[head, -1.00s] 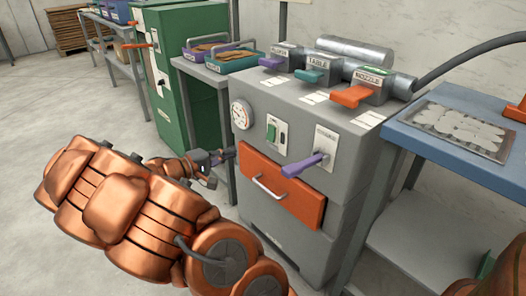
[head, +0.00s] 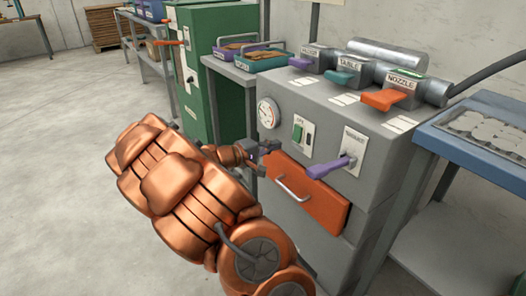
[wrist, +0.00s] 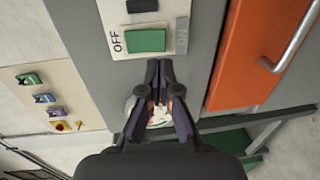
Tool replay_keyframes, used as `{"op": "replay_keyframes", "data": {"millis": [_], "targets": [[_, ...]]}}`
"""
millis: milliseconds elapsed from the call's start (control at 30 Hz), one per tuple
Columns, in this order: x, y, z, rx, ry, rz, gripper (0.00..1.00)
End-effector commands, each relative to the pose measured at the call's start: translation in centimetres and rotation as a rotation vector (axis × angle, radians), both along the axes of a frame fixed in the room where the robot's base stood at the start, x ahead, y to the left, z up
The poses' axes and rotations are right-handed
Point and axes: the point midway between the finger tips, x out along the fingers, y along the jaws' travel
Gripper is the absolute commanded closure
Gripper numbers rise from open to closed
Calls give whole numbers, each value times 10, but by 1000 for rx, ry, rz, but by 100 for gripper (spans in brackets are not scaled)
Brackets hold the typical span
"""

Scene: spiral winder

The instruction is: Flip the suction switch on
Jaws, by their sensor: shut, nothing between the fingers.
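A small plate (head: 307,142) with a green rocker switch (head: 298,132) is on the front of the grey machine, right of the round gauge. In the wrist view the green rocker (wrist: 145,41) sits beside the word OFF, with a dark gap above it. I cannot read a suction label on it. My gripper (head: 274,147) is shut and empty, low and left of the plate in the head view. In the wrist view its fingertips (wrist: 159,64) point at the plate, just below the green rocker. I cannot tell whether they touch the machine.
A purple lever (head: 331,167) sticks out right of the plate, above an orange drawer (head: 306,195) with a metal handle. Purple, teal and orange levers line the machine's top. A blue table (head: 470,150) stands at right. The floor at left is clear.

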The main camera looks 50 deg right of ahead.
Motion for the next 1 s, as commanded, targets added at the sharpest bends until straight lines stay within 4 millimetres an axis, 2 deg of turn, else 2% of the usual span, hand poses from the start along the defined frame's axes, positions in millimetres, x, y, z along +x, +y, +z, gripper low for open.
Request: {"op": "replay_keyframes", "data": {"millis": [200,400,1000], "targets": [[-11,-33,-7,-1,2,-4,100],[-15,-52,-8,-2,2,-2,100],[-17,-60,-10,-13,5,0,100]]}}
